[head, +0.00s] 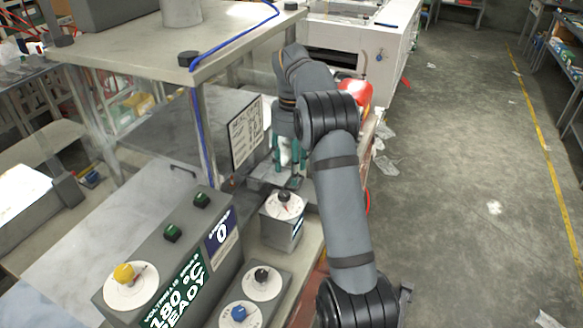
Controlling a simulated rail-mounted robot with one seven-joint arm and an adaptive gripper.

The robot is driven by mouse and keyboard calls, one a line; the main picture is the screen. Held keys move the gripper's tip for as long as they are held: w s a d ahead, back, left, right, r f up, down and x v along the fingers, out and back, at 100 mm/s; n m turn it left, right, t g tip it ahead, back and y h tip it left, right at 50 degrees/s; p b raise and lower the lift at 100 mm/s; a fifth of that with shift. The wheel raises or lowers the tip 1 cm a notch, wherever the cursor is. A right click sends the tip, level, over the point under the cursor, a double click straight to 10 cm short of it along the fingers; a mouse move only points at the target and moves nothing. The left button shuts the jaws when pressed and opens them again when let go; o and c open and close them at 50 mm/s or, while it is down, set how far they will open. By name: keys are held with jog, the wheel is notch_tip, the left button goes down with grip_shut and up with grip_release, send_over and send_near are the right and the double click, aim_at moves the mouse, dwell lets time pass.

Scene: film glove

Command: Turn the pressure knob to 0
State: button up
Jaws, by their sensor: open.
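My gripper (292,178) has teal fingers and points down at the far end of the bench. It is open, and I see nothing held in it. Just nearer than it, a small grey box (281,228) carries a white dial with a dark knob (284,197). In front, a low grey box has a white dial with a black knob (262,274) and another with a blue knob (238,313). A yellow knob (124,272) sits on a white dial on the larger control box. No readable label shows which knob is for pressure; the fingertips are small and partly unclear.
The control box (187,243) has two green buttons, a "0" display and a "180 °C READY" display. A printed sign (246,134) stands left of my gripper. The floor at right is mostly open.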

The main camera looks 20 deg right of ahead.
aim_at(284, 193)
jog(key=shift+m, duration=0.6)
jog(key=f, duration=0.3)
jog(key=a+f, duration=0.1)
jog(key=f, duration=0.2)
jog(key=a+f, duration=0.1)
jog(key=f, duration=0.1)
jog(key=shift+w+f+p, duration=0.3)
jog(key=shift+f, duration=0.1)
jog(key=c, duration=0.3)
jog(key=c, duration=0.8)
jog(key=shift+c, duration=0.2)
